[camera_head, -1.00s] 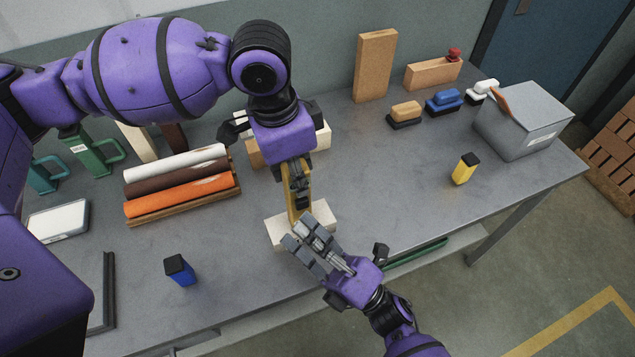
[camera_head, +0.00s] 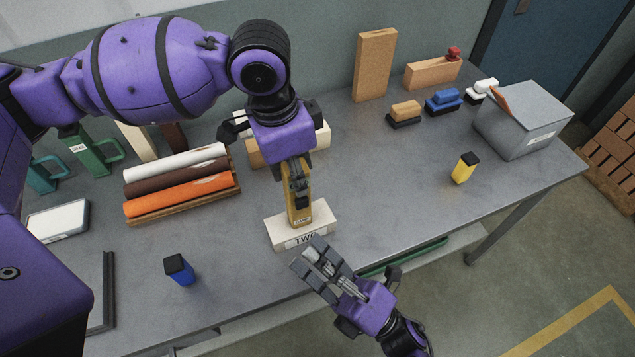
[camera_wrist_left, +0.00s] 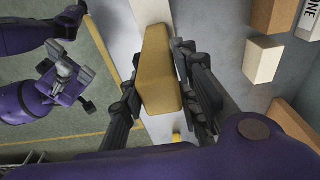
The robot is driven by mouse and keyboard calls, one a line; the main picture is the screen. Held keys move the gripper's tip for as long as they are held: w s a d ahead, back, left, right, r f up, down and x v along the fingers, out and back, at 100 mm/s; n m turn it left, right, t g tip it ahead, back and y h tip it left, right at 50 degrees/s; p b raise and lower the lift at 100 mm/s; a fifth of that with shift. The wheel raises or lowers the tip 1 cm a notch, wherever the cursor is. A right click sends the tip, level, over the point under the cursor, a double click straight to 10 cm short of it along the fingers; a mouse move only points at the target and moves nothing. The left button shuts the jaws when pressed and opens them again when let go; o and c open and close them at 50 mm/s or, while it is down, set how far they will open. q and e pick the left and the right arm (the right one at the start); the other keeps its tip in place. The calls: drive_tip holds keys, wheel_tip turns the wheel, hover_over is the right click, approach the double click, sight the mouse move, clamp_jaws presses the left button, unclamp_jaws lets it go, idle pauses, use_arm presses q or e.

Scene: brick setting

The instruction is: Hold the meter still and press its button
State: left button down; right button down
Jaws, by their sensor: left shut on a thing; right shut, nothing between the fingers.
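The meter is a yellow-brown device (camera_head: 299,209) with a dark patch near its top and a small label at its lower end. My left gripper (camera_head: 297,177) is shut on the meter from above. The left wrist view shows the meter (camera_wrist_left: 160,70) between the dark fingers (camera_wrist_left: 163,95). My right gripper (camera_head: 312,258) is shut and empty, in front of the block near the table's front edge, apart from the meter. I cannot make out the button.
Rolls (camera_head: 180,180) lie at left; a grey box (camera_head: 522,120) is at right.

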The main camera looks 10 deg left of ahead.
use_arm(q)
drive_tip(key=shift+f, duration=0.1)
drive_tip(key=c, duration=1.3)
unclamp_jaws()
drive_tip(key=shift+o, duration=0.2)
